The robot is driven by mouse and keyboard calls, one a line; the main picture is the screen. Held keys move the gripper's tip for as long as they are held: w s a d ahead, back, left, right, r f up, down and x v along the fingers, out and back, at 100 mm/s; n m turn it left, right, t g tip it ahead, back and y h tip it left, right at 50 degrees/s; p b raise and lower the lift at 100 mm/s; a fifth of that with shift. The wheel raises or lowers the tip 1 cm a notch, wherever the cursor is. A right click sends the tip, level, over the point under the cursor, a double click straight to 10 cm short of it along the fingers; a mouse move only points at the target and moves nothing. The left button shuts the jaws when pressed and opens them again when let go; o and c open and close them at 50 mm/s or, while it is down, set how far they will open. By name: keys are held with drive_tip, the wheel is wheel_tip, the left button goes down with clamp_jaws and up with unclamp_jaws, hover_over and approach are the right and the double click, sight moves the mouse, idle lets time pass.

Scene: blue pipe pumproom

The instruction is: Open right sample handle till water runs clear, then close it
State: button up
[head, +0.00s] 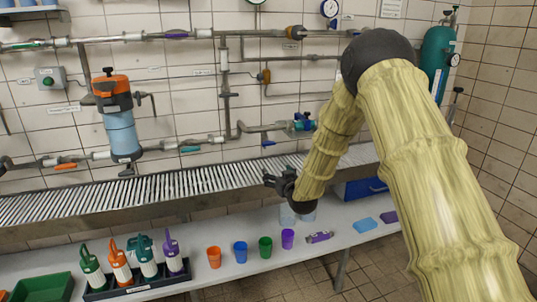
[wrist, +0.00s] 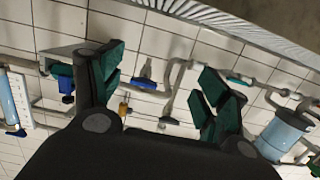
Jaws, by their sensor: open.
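A small blue lever handle (head: 268,143) hangs below the wall pipe, right of centre in the head view. It also shows in the wrist view (wrist: 144,84), between my spread fingers. I cannot tell for sure that it is the right sample handle. A teal handle (head: 190,149) and an orange handle (head: 66,166) sit on the same pipe run further left. My gripper (head: 272,180) is open and empty, over the slatted rack, below and apart from the blue handle. I can make out no running water.
The slatted metal rack (head: 120,194) runs along the wall below the pipes. A bench (head: 225,272) below it holds orange, blue, green and purple cups and several bottles. A blue valve (head: 303,123) sits right of the handle. A teal cylinder (head: 437,58) stands at right.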

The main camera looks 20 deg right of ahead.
drive_tip(key=t, duration=0.2)
approach(270, 144)
drive_tip(key=w, duration=1.1)
drive_tip(key=shift+a+r, duration=0.15)
drive_tip(key=shift+a, duration=0.1)
drive_tip(key=shift+c, duration=0.2)
drive_tip(key=c, duration=1)
